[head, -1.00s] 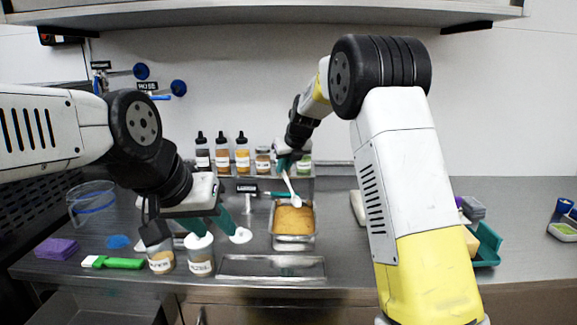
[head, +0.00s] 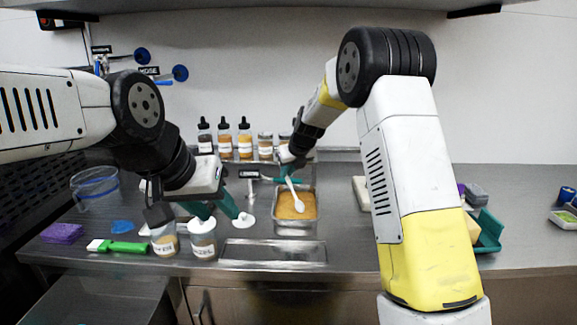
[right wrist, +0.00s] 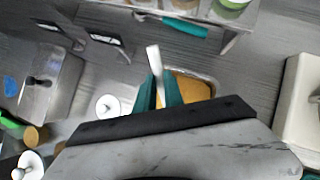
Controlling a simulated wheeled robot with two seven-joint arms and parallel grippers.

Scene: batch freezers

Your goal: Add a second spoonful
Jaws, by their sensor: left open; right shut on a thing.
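My right gripper (head: 287,165) is shut on a white spoon (head: 294,194). The spoon points down, its bowl over the orange-brown contents of a metal pan (head: 297,232). I cannot tell whether the bowl touches the contents. The right wrist view shows the spoon's handle (right wrist: 153,60) between the green fingers (right wrist: 160,92), with the pan partly hidden behind them. My left gripper (head: 222,210) is open, with its fingers just above and beside a white-topped labelled jar (head: 203,243). Another labelled jar (head: 165,242) stands left of it. A white disc (head: 243,222) lies near the fingertips.
Several bottles (head: 224,138) and jars stand on a rear ledge. A green-handled tool (head: 127,247), a purple sponge (head: 62,233) and a clear container (head: 95,187) are at left. A shallow metal tray (head: 272,251) lies in front of the pan. A teal bin (head: 488,232) stands at right.

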